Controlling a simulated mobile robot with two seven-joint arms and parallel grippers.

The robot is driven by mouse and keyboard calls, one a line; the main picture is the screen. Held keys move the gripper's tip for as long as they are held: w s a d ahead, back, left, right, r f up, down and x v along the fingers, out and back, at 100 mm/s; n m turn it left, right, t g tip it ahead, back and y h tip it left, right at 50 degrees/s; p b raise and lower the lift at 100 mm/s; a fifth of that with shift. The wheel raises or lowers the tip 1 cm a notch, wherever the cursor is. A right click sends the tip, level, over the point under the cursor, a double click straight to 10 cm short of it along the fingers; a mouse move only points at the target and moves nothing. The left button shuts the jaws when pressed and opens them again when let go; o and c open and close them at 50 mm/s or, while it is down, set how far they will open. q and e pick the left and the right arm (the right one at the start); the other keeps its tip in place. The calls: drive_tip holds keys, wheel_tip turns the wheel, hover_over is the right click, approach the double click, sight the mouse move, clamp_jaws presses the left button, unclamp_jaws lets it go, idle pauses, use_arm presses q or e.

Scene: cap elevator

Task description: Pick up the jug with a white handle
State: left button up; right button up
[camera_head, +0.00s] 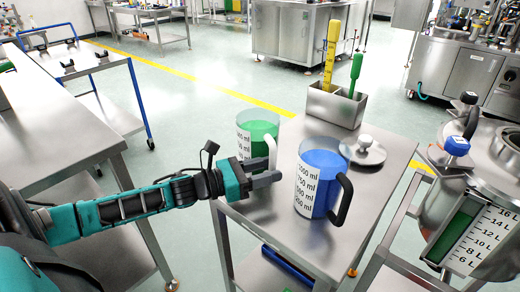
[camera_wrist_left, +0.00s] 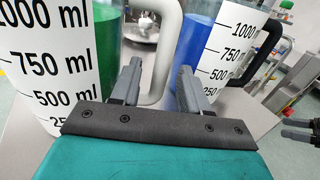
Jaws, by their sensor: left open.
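The jug with a white handle (camera_head: 258,128) holds green liquid and stands upright on the steel cart, near its left edge. In the left wrist view this jug (camera_wrist_left: 45,62) fills the left side, and its white handle (camera_wrist_left: 167,50) shows between my fingers. My left gripper (camera_head: 275,171) is open beside the handle, on the near side of the jug. Its two fingers (camera_wrist_left: 158,72) look spread around the handle's lower part; contact cannot be told. A dark two-pronged part (camera_wrist_left: 302,129) at the wrist view's right edge looks like my right gripper.
A blue-filled jug (camera_head: 320,180) with a black handle stands close to the right of my fingers. Behind it are a metal lid (camera_head: 364,150) and a steel box (camera_head: 336,106) holding a yellow and a green tool. A steel tank (camera_head: 470,215) stands at right.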

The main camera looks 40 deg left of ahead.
use_arm(q)
drive_tip(key=shift+x, duration=0.95)
clamp_jaws()
drive_tip(key=shift+s, duration=0.1)
idle(0.6)
drive_tip(key=shift+r, duration=0.2)
